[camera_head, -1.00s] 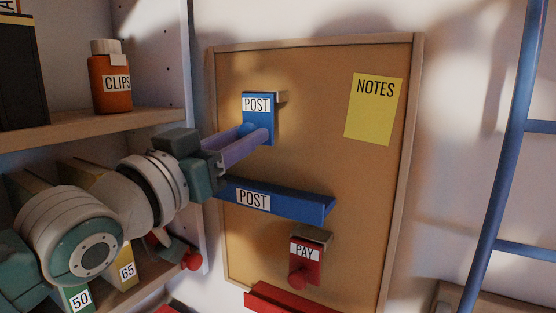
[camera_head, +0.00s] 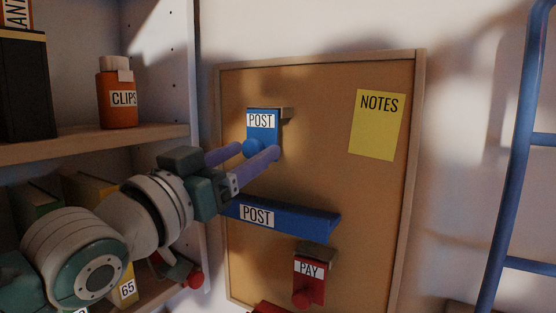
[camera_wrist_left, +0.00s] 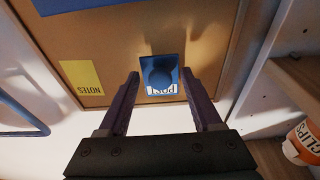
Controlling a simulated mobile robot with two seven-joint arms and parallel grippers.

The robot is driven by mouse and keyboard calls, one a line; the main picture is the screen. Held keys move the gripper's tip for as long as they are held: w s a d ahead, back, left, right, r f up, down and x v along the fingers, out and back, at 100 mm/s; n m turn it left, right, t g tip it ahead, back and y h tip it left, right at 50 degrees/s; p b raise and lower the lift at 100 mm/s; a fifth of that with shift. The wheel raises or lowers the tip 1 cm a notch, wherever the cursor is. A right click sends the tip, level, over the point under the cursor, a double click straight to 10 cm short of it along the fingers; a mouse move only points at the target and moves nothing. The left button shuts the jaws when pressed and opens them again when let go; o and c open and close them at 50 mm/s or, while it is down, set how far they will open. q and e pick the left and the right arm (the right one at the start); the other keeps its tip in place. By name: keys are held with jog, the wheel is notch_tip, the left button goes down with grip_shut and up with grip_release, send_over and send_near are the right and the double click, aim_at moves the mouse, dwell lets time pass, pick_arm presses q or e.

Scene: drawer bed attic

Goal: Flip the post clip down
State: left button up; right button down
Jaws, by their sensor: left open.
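The blue post clip (camera_head: 262,122), labelled POST, hangs on the upper left of the cork board (camera_head: 345,210). A round blue knob (camera_head: 250,148) sits at its lower end. My left gripper (camera_head: 242,155) is open, its two purple fingers apart on either side of the knob in the head view. In the left wrist view the clip (camera_wrist_left: 161,78) shows upside down between and just beyond the fingertips (camera_wrist_left: 160,75). Whether a finger touches the clip I cannot tell. My right gripper is not in view.
A blue POST ledge (camera_head: 285,219) lies below the clip. A red PAY clip (camera_head: 309,280) hangs lower right and a yellow NOTES sheet (camera_head: 378,125) upper right. Shelves with an orange CLIPS bottle (camera_head: 117,95) stand left. A blue ladder (camera_head: 515,180) is at right.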

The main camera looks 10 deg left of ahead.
pick_arm(q)
jog(key=b+v, duration=0.1)
jog(key=v, duration=0.8)
jog(key=shift+s+b, duration=0.35)
jog(key=shift+a, duration=0.15)
jog(key=s+f+n+g+y, duration=0.1)
jog(key=s+f+g+y, duration=0.45)
jog(key=f, duration=0.85)
jog(key=s+a+f+g, duration=0.1)
jog(key=s+f+g, duration=0.2)
jog(key=s, duration=0.3)
jog(key=s+a+f+n+g+y, duration=0.1)
jog(key=s+f+g, duration=0.15)
jog(key=s, duration=0.35)
jog(key=s+a+f+g, duration=0.1)
jog(key=s+f+g, duration=0.1)
jog(key=s+g, duration=0.3)
jog(key=w+r+p+v, duration=0.1)
jog(key=w+p+v, duration=0.2)
jog(key=p+v, duration=1.4)
jog(key=w+d+p+v, duration=0.1)
jog(key=w+p+v, duration=0.3)
jog(key=p+v, duration=1.3)
jog(key=shift+r+t+p, duration=0.4)
jog(key=shift+r+p, duration=0.25)
jog(key=shift+p, duration=0.2)
